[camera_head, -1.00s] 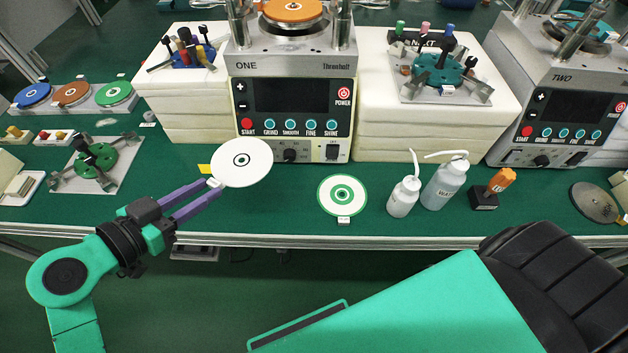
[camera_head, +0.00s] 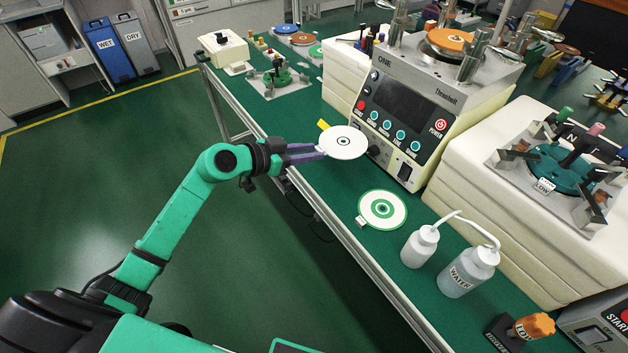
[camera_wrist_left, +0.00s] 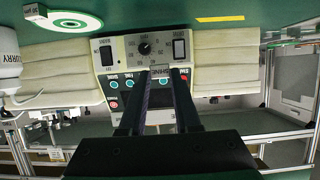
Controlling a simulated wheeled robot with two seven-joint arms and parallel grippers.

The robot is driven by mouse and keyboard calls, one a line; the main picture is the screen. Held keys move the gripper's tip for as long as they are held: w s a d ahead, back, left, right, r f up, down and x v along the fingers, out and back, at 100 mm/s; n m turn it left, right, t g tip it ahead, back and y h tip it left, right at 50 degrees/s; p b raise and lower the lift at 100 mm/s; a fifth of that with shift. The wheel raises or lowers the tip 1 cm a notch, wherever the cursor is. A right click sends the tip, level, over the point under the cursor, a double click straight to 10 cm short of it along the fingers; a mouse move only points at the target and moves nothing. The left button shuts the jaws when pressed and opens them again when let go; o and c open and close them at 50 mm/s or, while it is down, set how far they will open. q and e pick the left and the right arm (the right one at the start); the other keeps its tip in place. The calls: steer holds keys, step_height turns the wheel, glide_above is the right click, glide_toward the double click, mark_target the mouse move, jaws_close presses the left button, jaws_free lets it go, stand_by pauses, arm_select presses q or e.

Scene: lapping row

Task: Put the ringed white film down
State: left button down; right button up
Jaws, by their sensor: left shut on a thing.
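The white film (camera_head: 344,142), a round disc with a small black ring around its centre, is held by its tab in my left gripper (camera_head: 322,150). The disc looks level, in front of machine ONE; I cannot tell its exact height over the bench. In the left wrist view the left gripper (camera_wrist_left: 162,73) is shut on a small label tab (camera_wrist_left: 160,71); the disc itself is hard to make out there. My right gripper is not in view.
A white disc with green rings (camera_head: 383,209) lies on the green bench (camera_head: 345,200). Machine ONE (camera_head: 435,95) stands behind.

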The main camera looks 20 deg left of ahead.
mark_target(310, 186)
arm_select(q)
step_height(310, 186, down, 10)
steer(key=b, duration=0.2)
steer(key=shift+s+d+r+b, duration=0.1)
steer(key=shift+b, duration=0.25)
steer(key=shift+r, duration=0.1)
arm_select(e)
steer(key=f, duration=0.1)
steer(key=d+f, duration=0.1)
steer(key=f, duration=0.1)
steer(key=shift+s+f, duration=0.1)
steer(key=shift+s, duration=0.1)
arm_select(q)
steer(key=c, duration=0.6)
jaws_free()
steer(key=p+v, duration=0.1)
steer(key=v, duration=1.1)
steer(key=shift+s, duration=0.1)
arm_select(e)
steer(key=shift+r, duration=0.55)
